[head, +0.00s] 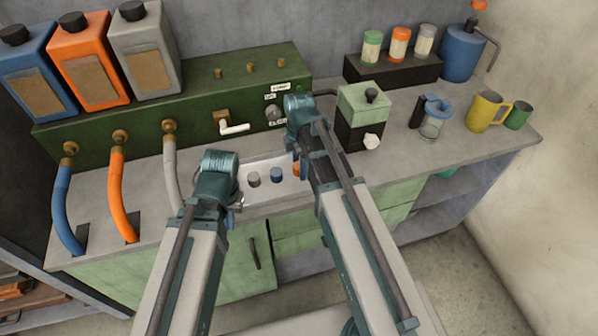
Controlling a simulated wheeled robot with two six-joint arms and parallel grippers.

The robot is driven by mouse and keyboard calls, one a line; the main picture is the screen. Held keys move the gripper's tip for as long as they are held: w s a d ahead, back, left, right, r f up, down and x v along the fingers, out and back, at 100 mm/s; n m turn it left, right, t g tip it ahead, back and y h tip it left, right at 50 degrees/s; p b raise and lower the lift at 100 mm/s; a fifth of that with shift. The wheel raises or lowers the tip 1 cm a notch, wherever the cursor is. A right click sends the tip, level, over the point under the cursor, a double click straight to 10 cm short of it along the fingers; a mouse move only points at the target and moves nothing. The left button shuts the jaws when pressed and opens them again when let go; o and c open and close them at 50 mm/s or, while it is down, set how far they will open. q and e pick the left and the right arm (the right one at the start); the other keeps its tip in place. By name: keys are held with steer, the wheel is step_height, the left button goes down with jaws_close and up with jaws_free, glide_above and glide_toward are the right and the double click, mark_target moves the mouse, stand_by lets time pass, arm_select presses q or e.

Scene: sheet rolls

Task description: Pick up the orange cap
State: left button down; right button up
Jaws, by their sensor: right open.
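A small orange cap (296,169) shows at the right end of a white tray (262,205) on the counter. My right arm hides part of it. A grey cap (253,179) and a blue cap (277,175) sit to its left in the tray. My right gripper (294,140) is above and beside the orange cap, open, with its fingers mostly hidden by my arm. My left gripper (238,200) is at the tray's left end, mostly hidden behind its wrist, and its jaws cannot be made out.
A green manifold box (200,104) with blue, orange and grey hoses stands behind the tray, with three canisters (85,60) above. A green and black box (363,110) stands right of my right arm. Further right are a jar (432,121) and a yellow mug (486,112).

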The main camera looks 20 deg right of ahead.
arm_select(q)
steer(key=shift+r, duration=0.1)
arm_select(e)
jaws_close()
steer(key=shift+r, duration=0.15)
